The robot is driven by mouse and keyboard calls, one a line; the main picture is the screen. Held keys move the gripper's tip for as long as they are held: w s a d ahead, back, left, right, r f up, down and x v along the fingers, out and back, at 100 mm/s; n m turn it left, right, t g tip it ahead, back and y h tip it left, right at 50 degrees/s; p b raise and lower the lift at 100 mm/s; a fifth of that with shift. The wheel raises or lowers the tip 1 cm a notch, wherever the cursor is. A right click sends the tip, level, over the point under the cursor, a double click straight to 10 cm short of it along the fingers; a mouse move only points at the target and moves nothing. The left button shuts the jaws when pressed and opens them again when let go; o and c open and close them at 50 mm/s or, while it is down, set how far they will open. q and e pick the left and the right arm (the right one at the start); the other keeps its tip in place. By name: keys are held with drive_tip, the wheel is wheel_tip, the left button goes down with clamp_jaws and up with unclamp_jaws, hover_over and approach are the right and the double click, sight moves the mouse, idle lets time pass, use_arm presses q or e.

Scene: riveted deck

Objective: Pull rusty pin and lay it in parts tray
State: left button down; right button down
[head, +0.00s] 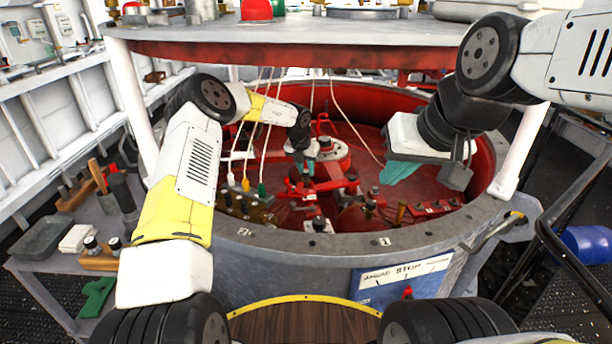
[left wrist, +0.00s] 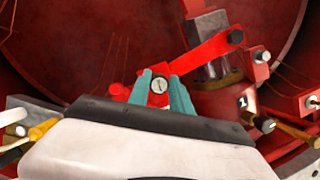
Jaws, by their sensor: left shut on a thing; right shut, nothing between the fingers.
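My left gripper (head: 304,168) reaches down inside the red-lined round well, over the red linkage. In the left wrist view its teal fingers (left wrist: 163,88) are closed around a small red block with a round grey face (left wrist: 159,85). I cannot tell whether this is the rusty pin. A brownish pin (head: 401,213) stands at the right of the well floor; a brown-shafted pin (left wrist: 295,130) shows at right in the left wrist view. A dark grey shallow tray (head: 42,237), perhaps the parts tray, lies on the left bench. My right gripper (head: 400,173) is shut and empty above the well's right side.
The well's thick grey rim (head: 300,243) surrounds the work, and a round grey shelf (head: 300,38) on white posts hangs low above it. Thin cords dangle into the well. The left bench (head: 70,270) also holds a white block, dark bottles and a green piece.

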use_arm(q)
drive_tip(key=shift+r, duration=1.35)
